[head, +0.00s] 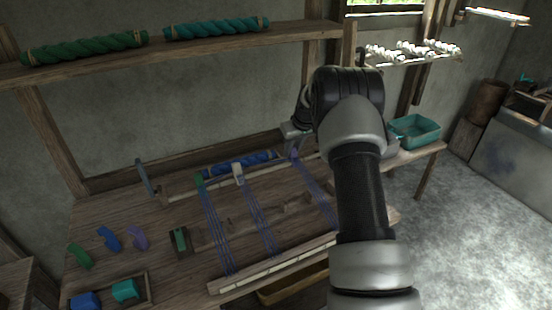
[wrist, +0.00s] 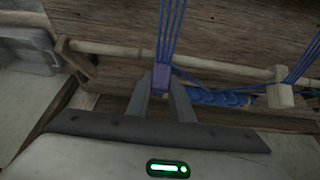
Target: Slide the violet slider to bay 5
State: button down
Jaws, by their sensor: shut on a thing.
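The violet slider (wrist: 161,78) sits on the pale rod (wrist: 115,49) of the loom, with blue threads running from it. My gripper (wrist: 163,92) is shut on the slider, one finger on each side. In the head view my gripper (head: 295,136) is at the right part of the rod, partly hidden by my arm. The violet slider (head: 294,153) shows just below it. Threads fan from it towards the front beam (head: 275,268), which has pale strips. I cannot make out bay numbers.
A white slider (head: 238,172) and a green slider (head: 200,180) stand further left on the rod, each with blue threads. A blue twisted roll (head: 235,165) lies behind them. A teal bin (head: 414,131) stands at the right. Small coloured pieces lie on the left tabletop.

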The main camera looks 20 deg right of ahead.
jog(key=shift+w+d, duration=0.15)
jog(key=shift+d, duration=0.6)
jog(key=shift+w+d, duration=0.15)
jog(key=shift+d, duration=0.55)
jog(key=c, duration=1.6)
grip_release()
jog(key=shift+o, duration=0.2)
notch_tip(320, 180, up, 10)
